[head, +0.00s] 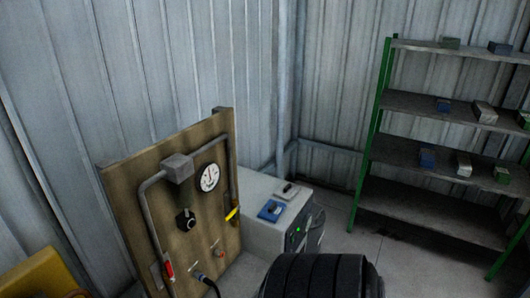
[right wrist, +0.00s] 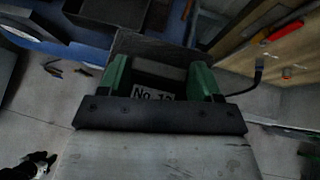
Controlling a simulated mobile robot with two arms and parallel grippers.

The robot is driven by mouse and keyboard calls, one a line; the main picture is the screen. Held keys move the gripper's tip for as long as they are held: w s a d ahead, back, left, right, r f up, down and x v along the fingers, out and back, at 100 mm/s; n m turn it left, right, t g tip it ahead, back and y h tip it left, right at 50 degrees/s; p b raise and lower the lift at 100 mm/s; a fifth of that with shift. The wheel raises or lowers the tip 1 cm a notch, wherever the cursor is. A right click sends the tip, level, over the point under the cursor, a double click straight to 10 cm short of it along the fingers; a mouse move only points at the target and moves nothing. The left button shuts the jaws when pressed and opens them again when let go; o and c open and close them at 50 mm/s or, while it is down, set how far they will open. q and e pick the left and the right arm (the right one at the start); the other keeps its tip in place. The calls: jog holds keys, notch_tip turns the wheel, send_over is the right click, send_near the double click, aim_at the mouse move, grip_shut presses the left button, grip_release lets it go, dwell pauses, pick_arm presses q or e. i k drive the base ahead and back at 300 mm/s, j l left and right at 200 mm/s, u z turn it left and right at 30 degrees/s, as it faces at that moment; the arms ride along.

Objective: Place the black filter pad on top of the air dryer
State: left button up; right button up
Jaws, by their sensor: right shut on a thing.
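In the right wrist view my right gripper (right wrist: 158,88) has green fingers shut on a dark, flat-sided thing (right wrist: 150,48), which looks like the black filter pad. A partly hidden label starting "No. 1" shows between the fingers. In the head view a pale box-shaped machine (head: 255,191) with a green light, apparently the air dryer, stands right of a wooden board. A blue pad (head: 270,210) and a grey pad (head: 286,191), each with a small dark piece on it, lie on its top. My right gripper is not visible in the head view.
The wooden board (head: 150,195) with a gauge (head: 209,177) and pipes stands left of the machine. A green-posted shelf (head: 430,108) with several small blocks is at right. A yellow thing (head: 38,275) sits at bottom left. Floor (head: 345,235) is open between machine and shelf.

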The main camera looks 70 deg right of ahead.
aim_at(247, 190)
jog(key=l, duration=1.4)
jog(key=k+l, duration=0.1)
jog(key=l, duration=1.35)
jog(key=l+u, duration=0.1)
jog(key=l, duration=1.3)
jog(key=k, duration=0.05)
